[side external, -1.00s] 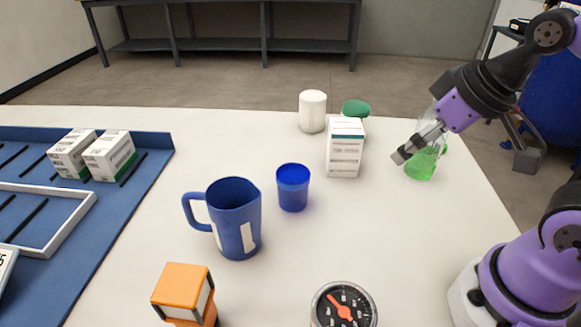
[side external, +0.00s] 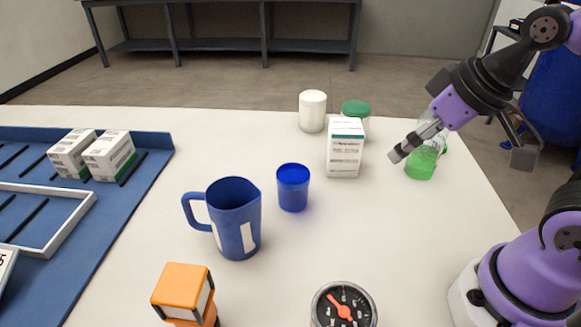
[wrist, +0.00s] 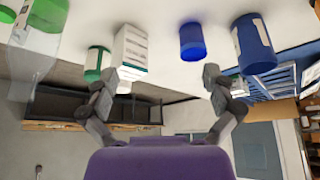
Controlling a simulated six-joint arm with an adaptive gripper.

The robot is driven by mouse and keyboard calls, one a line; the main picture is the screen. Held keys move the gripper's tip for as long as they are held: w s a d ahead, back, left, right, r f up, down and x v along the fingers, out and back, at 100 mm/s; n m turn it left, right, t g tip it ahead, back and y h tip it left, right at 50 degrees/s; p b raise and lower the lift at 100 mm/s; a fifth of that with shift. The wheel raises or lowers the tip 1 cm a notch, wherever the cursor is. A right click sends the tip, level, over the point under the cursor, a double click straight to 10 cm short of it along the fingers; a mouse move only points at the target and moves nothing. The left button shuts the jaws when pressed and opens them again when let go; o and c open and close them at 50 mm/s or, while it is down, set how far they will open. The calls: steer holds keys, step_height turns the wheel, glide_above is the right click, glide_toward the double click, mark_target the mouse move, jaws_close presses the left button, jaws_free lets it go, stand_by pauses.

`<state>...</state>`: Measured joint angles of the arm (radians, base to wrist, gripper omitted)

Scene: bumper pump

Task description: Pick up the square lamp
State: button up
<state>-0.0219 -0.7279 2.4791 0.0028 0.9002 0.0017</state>
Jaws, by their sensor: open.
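The square lamp (side external: 183,290) appears to be the orange block with pale side panels at the front left of the table in the side view. It is not recognisable in the wrist view. My gripper (side external: 402,152) is at the far right of the table, above the surface and far from the lamp, in front of a green flask. In the wrist view my gripper (wrist: 158,82) has its fingers wide apart with nothing between them.
A blue jug (side external: 232,215), blue cup (side external: 293,187), white box (side external: 345,150), white container (side external: 312,111) and green flask (side external: 421,167) stand on the table. A round gauge (side external: 343,306) is right of the lamp. A blue tray (side external: 95,225) lies left.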

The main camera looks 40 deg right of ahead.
steer(key=w+a+r+n+y, duration=0.1)
steer(key=w+a+r+n, duration=0.1)
steer(key=w+a, duration=0.25)
steer(key=n+g+y, duration=0.2)
steer(key=n, duration=0.5)
glide_toward(177, 282)
steer(key=f, duration=0.2)
steer(key=x, duration=0.4)
steer(key=shift+w+a+f, duration=0.2)
steer(key=shift+w+a, duration=0.05)
steer(key=x, duration=0.5)
steer(key=shift+w+a+f, duration=0.2)
steer(key=shift+f, duration=0.1)
steer(key=c, duration=1.5)
